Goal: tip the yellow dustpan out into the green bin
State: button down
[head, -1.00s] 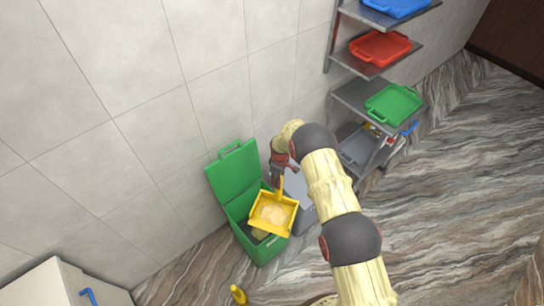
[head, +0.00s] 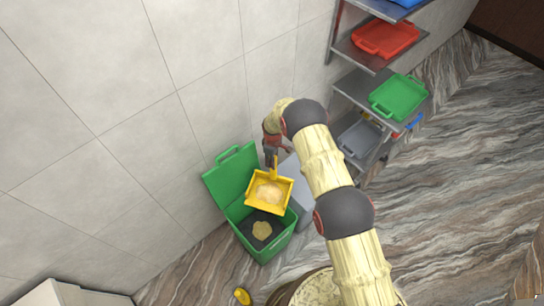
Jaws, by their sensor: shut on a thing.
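The yellow dustpan (head: 282,201) is held over the upper right part of the green bin (head: 266,252). A pale heap (head: 269,190) lies in the pan. My gripper (head: 273,157) is shut on the dustpan's handle, at the pan's far side. The bin's lid (head: 231,174) stands open against the wall side. Inside the bin I see a dark bottom with a tan patch (head: 262,230) on it. The pan hides part of the bin's opening.
A grey box (head: 297,183) stands right of the bin. A metal shelf rack with red (head: 386,38) and green (head: 398,96) trays stands at the right. A small yellow object (head: 242,296) lies on the floor in front. A white cabinet (head: 65,295) is at lower left.

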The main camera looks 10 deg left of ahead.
jog(key=s+a+f+t+b, duration=0.1)
jog(key=s+t+b, duration=0.3)
jog(key=s+b, duration=0.6)
jog(key=s+a+f+t+h+b, duration=0.1)
jog(key=s+t+b, duration=0.4)
jog(key=s+b, duration=0.6)
jog(key=s+a+f+t+h+b, duration=0.1)
jog(key=s+a+t+b, duration=0.3)
jog(key=s+b, duration=0.7)
jog(key=f+b, duration=0.1)
jog(key=b, duration=1.5)
jog(key=shift+f, duration=0.35)
dwell(0.6)
